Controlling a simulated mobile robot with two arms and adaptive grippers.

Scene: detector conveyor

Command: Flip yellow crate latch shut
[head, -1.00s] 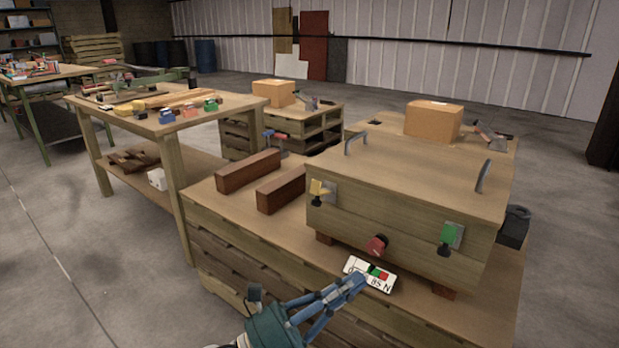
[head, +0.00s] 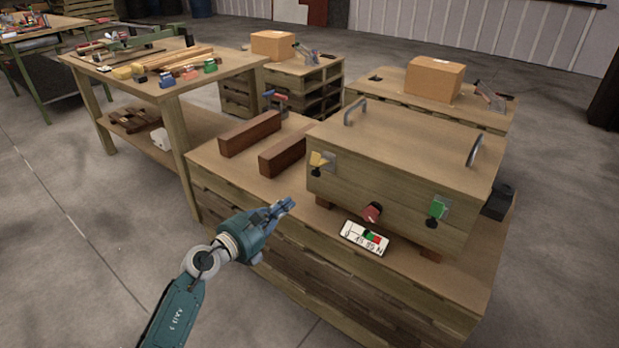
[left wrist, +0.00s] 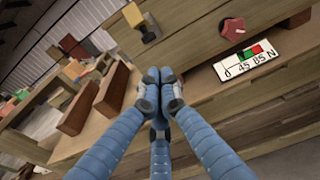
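The wooden crate (head: 380,185) stands on the pallet-style table. Its yellow latch (head: 318,160) is at the upper left of the front face, with a dark knob below it. The latch also shows at the top of the left wrist view (left wrist: 143,27). I cannot tell whether it is open or shut. My left gripper (head: 285,207) is in front of the crate, below and left of the latch and apart from it. In the left wrist view its fingertips (left wrist: 158,88) are together with nothing between them. My right gripper is not in view.
A green latch (head: 438,207) and a red knob (head: 372,211) are on the crate's front. A number plate (head: 364,238) lies before it. Two brown blocks (head: 250,134) lie left of the crate. A workbench (head: 175,100) with tools stands further left.

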